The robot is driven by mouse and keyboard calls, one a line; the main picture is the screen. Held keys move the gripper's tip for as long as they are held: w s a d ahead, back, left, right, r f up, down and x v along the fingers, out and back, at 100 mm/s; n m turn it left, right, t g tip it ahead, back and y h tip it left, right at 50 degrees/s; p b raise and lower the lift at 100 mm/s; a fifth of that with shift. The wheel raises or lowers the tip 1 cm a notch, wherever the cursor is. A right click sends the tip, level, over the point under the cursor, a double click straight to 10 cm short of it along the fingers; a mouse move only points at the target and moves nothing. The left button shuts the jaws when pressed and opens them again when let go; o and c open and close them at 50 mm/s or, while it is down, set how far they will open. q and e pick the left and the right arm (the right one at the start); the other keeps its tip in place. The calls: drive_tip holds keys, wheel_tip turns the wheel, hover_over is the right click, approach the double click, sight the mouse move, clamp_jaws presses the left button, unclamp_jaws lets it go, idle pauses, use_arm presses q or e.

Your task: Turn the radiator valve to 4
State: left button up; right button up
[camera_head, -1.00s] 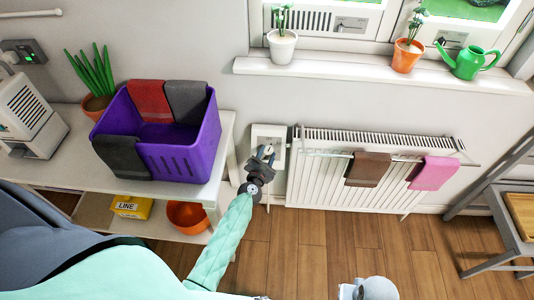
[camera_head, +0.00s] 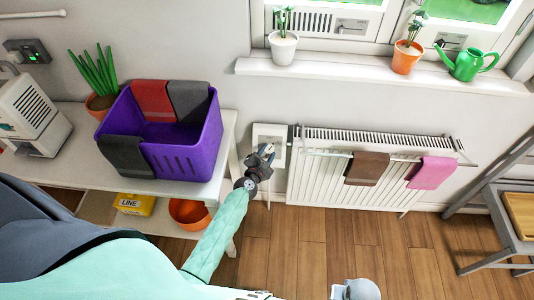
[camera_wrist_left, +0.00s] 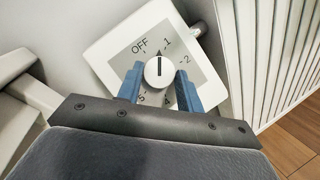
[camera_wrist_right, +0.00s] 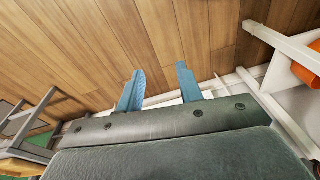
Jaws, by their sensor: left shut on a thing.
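The radiator valve is a round white knob (camera_wrist_left: 158,71) on a square white plate with a grey face (camera_wrist_left: 128,58), marked OFF, 1, 2, 4 and 5; the 3 is hidden behind a finger. The dark line on the knob points up, between OFF and 1. My left gripper (camera_wrist_left: 159,84) has its blue fingers on either side of the knob and is shut on it. In the head view the left gripper (camera_head: 265,152) covers much of the valve plate (camera_head: 271,131). My right gripper (camera_wrist_right: 157,86) is open and empty, above the wooden floor.
The white radiator (camera_head: 318,182) stands right of the valve, with a brown towel (camera_head: 367,169) and a pink towel (camera_head: 433,172) on its rail. A bench (camera_head: 75,178) with a purple basket (camera_head: 183,157) is left of my left arm. Above is the window sill (camera_head: 350,74).

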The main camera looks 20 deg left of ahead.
use_arm(q)
drive_tip(key=o, duration=1)
drive_tip(key=shift+s, duration=0.6)
drive_tip(key=shift+s+a+r+b, duration=0.1)
drive_tip(key=shift+s+r+b, duration=0.1)
drive_tip(key=shift+s, duration=0.9)
drive_tip(key=shift+s+a+r+b, duration=0.1)
drive_tip(key=shift+s+b, duration=0.1)
drive_tip(key=shift+s, duration=0.85)
drive_tip(key=shift+s+r+b, duration=0.1)
drive_tip(key=shift+s+b, duration=0.1)
drive_tip(key=shift+s, duration=0.9)
use_arm(e)
drive_tip(key=shift+s+a+r, duration=0.1)
drive_tip(key=shift+r, duration=1.25)
drive_tip(key=shift+s+r, duration=0.1)
drive_tip(key=shift+r, duration=1.25)
